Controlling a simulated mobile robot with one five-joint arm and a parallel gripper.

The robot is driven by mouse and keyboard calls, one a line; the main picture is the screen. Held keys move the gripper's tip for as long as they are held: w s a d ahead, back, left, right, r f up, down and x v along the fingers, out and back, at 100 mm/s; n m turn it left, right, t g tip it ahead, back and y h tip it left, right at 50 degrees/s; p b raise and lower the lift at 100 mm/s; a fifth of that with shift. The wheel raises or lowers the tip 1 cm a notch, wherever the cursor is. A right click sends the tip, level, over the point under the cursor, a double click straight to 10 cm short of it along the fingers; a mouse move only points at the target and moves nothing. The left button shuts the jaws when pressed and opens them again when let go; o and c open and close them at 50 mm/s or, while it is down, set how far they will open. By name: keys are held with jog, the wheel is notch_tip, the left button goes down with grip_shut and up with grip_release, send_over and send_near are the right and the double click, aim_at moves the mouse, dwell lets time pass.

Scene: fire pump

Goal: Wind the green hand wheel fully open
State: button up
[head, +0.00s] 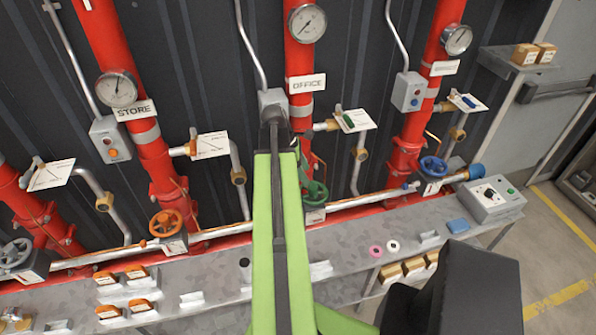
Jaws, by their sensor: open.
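The green hand wheel (316,193) sits low on the red riser under the OFFICE sign (308,84), just right of my lime-green arm. The arm covers part of the area left of the wheel. A dark curved piece shows between the arm and the wheel; I cannot tell what it belongs to. My arm reaches up the middle of the view to a dark joint in front of the OFFICE pipework. My gripper's jaws cannot be made out and seem hidden behind the arm. Whether anything touches the wheel does not show.
An orange wheel (166,222) is to the left and a blue wheel (433,167) to the right, on neighbouring red risers. A grey bench (352,240) runs below, with small parts on it. A control box (491,198) stands at its right end. Open floor shows at far right.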

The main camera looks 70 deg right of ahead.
aim_at(312, 187)
jog(key=b+x, duration=0.5)
jog(key=x, duration=0.2)
jog(key=shift+f, duration=0.15)
jog(key=shift+c, duration=0.3)
grip_shut()
jog(key=shift+s+a+n+t+h, duration=0.1)
jog(key=shift+a+n+t+h, duration=0.05)
jog(key=shift+n, duration=0.45)
jog(key=shift+s+a+n+t+h, duration=0.1)
jog(key=shift+a+n+t+h, duration=0.05)
jog(key=shift+n, duration=0.45)
jog(key=shift+n+t+h, duration=0.3)
jog(key=shift+n+h, duration=0.1)
jog(key=shift+n, duration=0.7)
jog(key=n, duration=0.1)
jog(key=n+t, duration=0.1)
jog(key=n, duration=0.1)
jog(key=shift+w+d+n+h, duration=0.1)
jog(key=shift+d+n+h, duration=0.05)
jog(key=shift+n+h, duration=0.15)
jog(key=shift+c, duration=0.7)
grip_release()
